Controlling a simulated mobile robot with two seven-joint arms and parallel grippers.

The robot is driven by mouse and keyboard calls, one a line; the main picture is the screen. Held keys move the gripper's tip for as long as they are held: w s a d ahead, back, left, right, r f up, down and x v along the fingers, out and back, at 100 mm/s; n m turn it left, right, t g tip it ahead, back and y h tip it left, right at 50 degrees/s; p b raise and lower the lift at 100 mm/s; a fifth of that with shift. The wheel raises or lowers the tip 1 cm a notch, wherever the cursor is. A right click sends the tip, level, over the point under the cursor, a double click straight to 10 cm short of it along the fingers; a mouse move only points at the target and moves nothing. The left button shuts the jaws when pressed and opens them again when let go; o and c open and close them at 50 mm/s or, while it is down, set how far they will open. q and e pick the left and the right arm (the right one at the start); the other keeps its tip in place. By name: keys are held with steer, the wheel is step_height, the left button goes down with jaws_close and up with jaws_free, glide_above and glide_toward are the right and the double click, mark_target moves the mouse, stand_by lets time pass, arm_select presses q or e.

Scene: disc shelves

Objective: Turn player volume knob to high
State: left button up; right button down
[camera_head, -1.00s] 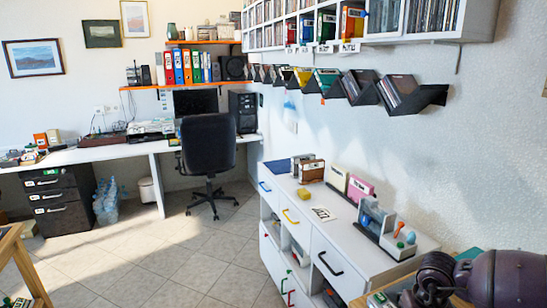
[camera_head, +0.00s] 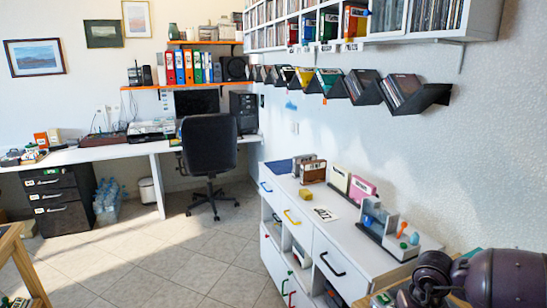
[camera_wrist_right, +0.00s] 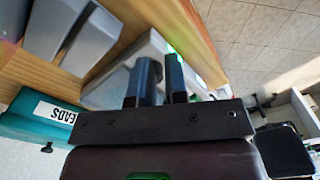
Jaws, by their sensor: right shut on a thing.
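In the right wrist view, my right gripper (camera_wrist_right: 159,76) points at a pale grey device (camera_wrist_right: 104,94) on a wooden top (camera_wrist_right: 180,20). This device appears to be the player, and a small green light shows on it just past the fingertips. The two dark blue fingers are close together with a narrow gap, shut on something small. The volume knob itself is hidden by the fingers, so its setting cannot be read. In the head view my right arm fills the lower right corner and covers most of the wooden top. My left gripper is out of view.
Beside the device are a grey box (camera_wrist_right: 88,40) and a teal box (camera_wrist_right: 36,122) with a white label. A white cabinet (camera_head: 340,245) stands left of my right arm, with several small items on top. The tiled floor (camera_head: 145,255) is clear.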

steer(key=shift+s+a+f, duration=0.4)
steer(key=shift+s+f, duration=0.25)
steer(key=shift+f, duration=0.15)
steer(key=shift+w+r+p, duration=0.2)
steer(key=shift+r+p, duration=0.3)
steer(key=shift+r, duration=0.4)
steer(key=shift+w+d+r+p, duration=0.15)
steer(key=shift+r+p, duration=0.7)
steer(key=shift+r, duration=1.55)
